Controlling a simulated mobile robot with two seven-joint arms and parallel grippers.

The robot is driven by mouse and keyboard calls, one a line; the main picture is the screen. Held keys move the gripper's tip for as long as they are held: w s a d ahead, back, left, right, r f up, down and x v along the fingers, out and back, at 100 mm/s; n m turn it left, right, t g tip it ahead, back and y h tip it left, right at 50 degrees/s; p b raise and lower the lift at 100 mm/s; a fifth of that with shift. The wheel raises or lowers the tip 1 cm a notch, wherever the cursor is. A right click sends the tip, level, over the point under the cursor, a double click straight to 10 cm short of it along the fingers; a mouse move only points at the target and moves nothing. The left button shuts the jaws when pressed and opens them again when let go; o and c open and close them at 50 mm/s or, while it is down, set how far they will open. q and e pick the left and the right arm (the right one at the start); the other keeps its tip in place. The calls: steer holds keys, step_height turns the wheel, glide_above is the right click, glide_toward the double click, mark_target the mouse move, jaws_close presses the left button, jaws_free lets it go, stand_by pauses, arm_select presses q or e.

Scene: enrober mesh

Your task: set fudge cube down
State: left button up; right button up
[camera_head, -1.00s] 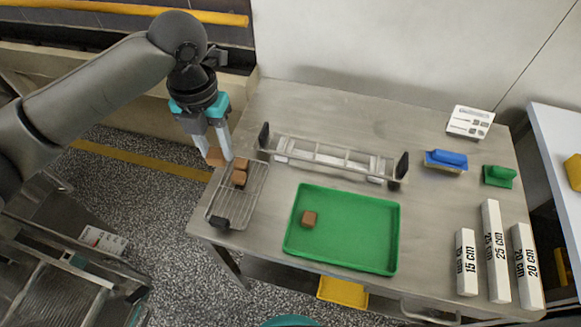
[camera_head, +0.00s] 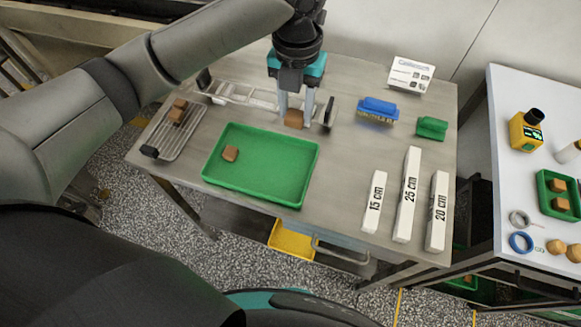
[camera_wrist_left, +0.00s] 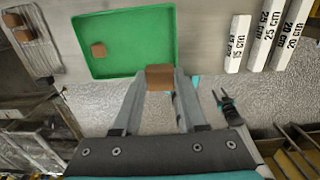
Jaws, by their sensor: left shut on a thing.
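My left gripper (camera_head: 295,112) is shut on a brown fudge cube (camera_head: 294,119). In the head view it is over the back right of the green tray (camera_head: 262,194), in front of the metal rack frame. In the left wrist view the held cube (camera_wrist_left: 160,77) sits between the fingertips, overlapping the tray's near edge in the picture. Another fudge cube (camera_head: 230,153) lies in the tray at its left side. More fudge cubes (camera_head: 178,110) sit on the wire rack (camera_head: 167,138) at the left. My right gripper is not in view.
A metal frame (camera_head: 240,95) stands behind the tray. A blue brush (camera_head: 378,107), a green block (camera_head: 432,127) and a white sign (camera_head: 410,74) are to the right. A second table (camera_head: 500,130) is further right.

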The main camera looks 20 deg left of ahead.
arm_select(q)
steer(key=b, duration=0.1)
glide_above(293, 171)
step_height(293, 171, down, 15)
steer(key=shift+d+f+b, duration=0.1)
steer(key=shift+f+b, duration=0.4)
steer(key=shift+f, duration=1.85)
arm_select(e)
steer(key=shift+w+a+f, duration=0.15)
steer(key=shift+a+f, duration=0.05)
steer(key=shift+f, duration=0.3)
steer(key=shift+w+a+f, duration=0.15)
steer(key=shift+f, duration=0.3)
arm_select(q)
steer(key=o, duration=1)
steer(key=shift+f, duration=0.15)
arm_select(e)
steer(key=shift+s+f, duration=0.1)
arm_select(q)
steer(key=shift+r, duration=0.25)
step_height(293, 171, up, 12)
steer(key=shift+f+p, duration=0.1)
steer(key=shift+p, duration=0.65)
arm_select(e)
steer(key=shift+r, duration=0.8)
